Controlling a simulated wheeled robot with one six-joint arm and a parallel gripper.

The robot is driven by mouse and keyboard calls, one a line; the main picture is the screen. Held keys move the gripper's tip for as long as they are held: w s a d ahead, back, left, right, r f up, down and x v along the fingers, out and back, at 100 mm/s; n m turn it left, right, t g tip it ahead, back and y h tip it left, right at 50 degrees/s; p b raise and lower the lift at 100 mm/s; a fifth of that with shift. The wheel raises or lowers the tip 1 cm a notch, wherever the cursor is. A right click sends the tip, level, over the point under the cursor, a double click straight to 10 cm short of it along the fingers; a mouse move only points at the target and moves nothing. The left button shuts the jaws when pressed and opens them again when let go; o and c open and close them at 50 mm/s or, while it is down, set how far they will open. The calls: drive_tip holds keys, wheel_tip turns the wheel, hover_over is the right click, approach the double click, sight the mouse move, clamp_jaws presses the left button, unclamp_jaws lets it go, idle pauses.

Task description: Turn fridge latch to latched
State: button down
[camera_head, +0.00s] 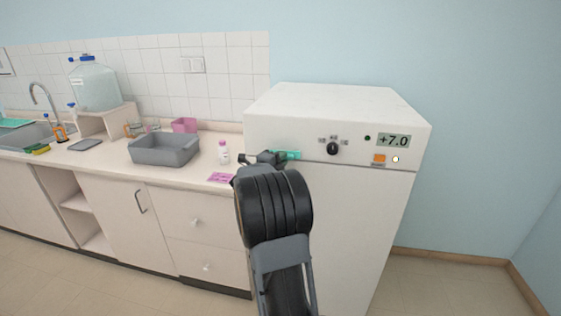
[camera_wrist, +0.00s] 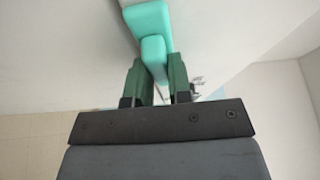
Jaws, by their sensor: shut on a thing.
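The white fridge (camera_head: 352,220) stands right of the counter, with its door closed as far as I can see. Its teal latch (camera_head: 291,155) is on the upper left of the front, and my arm hides part of it. In the wrist view the latch (camera_wrist: 153,48) shows as a teal handle against the white surface. My gripper (camera_wrist: 157,75) has its two green fingers on either side of the latch's end and is shut on it. In the head view my gripper (camera_head: 264,158) is at the latch, mostly hidden behind my wrist.
The fridge panel has a black knob (camera_head: 333,148), a display (camera_head: 393,140) reading +7.0 and an orange button (camera_head: 379,158). On the counter left of my gripper are a white bottle (camera_head: 223,152), a pink item (camera_head: 221,178) and a grey tub (camera_head: 163,157). Floor right of the fridge is clear.

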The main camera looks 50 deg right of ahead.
drive_tip(key=shift+s+d+f+n+t+h+b, duration=0.15)
drive_tip(key=shift+n+t+b, duration=1.35)
drive_tip(key=shift+n+b, duration=1.5)
drive_tip(key=shift+s+f+n+t+h+b, duration=0.15)
drive_tip(key=shift+n+t+b, duration=1.5)
drive_tip(key=shift+n, duration=2.55)
drive_tip(key=shift+d+f+n+t+h+b, duration=0.15)
drive_tip(key=shift+n+t+b, duration=1.2)
drive_tip(key=shift+n+b, duration=1.7)
drive_tip(key=shift+a+r+n+p, duration=0.1)
drive_tip(key=shift+n+p, duration=0.45)
drive_tip(key=shift+n, duration=0.3)
drive_tip(key=c, duration=1)
unclamp_jaws()
drive_tip(key=shift+c, duration=0.2)
drive_tip(key=b+v, duration=0.1)
drive_tip(key=v, duration=1.3)
